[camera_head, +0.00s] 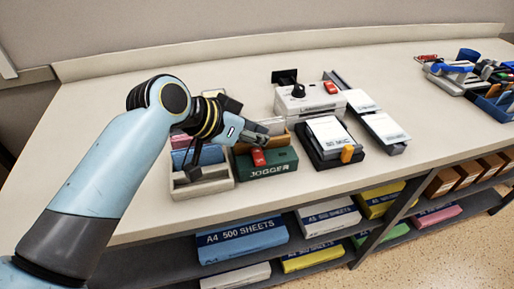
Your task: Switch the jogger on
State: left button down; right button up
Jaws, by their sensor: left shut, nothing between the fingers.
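The jogger (284,164) is a dark green box with its name in pale letters on the front, standing on the counter near its front edge. A red rocker switch (258,157) sits on its top near the front left. I cannot tell which way the switch is set. My left gripper (265,136) is shut and empty, just above and behind the red switch, over the jogger. From this angle I cannot tell whether it touches anything. The gripper and wrist hide part of the jogger's back and the things behind it. My right gripper is not in view.
A sorting tray (205,187) stands left of the jogger. A white machine (305,103) with a black knob and red switch stands behind right. A black device (318,160) holding white sheets stands right. Tools and blue bins fill the far right. Paper packs (240,238) lie on the shelf below.

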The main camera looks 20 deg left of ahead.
pick_arm(q)
jog(key=shift+f, duration=0.1)
jog(key=shift+f, duration=0.35)
